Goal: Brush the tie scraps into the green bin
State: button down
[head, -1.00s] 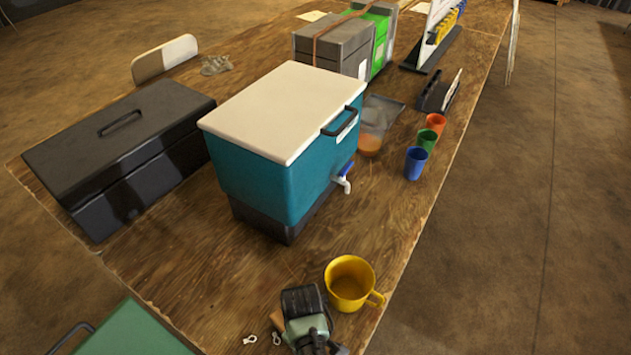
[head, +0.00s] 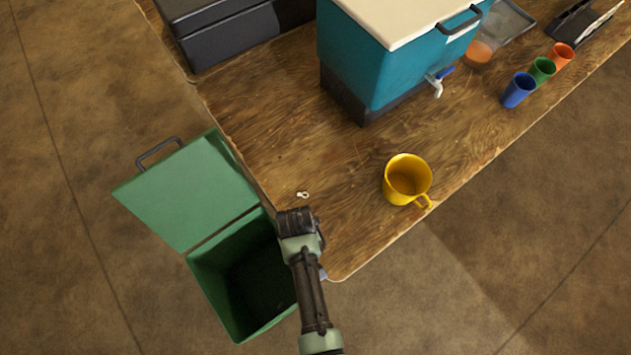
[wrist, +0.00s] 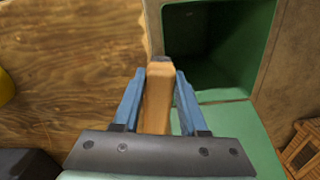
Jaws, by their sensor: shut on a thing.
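My gripper (head: 298,222) is over the table's near-left edge, beside the green bin; its fingers are hidden in the head view. In the wrist view my gripper (wrist: 158,85) is shut on a wooden brush handle (wrist: 157,100). The brush's bristles are not visible. A small pale tie scrap (head: 302,194) lies on the wood just beyond my gripper. No scrap is clear in the wrist view. The green bin (head: 214,290) stands against the table edge with its lid (head: 187,192) swung open. The bin also shows in the wrist view (wrist: 181,60); its interior is dark.
A yellow mug (head: 408,178) stands right of my gripper near the table (head: 270,130) edge. A teal cooler (head: 375,70) and a black toolbox (head: 228,38) stand farther back. Blue (head: 518,91), green (head: 542,69) and orange (head: 562,54) cups are at the right.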

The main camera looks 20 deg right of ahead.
jog(key=s+a+r+p, duration=0.1)
jog(key=a+r+p, duration=0.2)
jog(key=r+p, duration=0.3)
jog(key=shift+a, duration=0.15)
jog(key=shift+f, duration=0.1)
dwell(0.6)
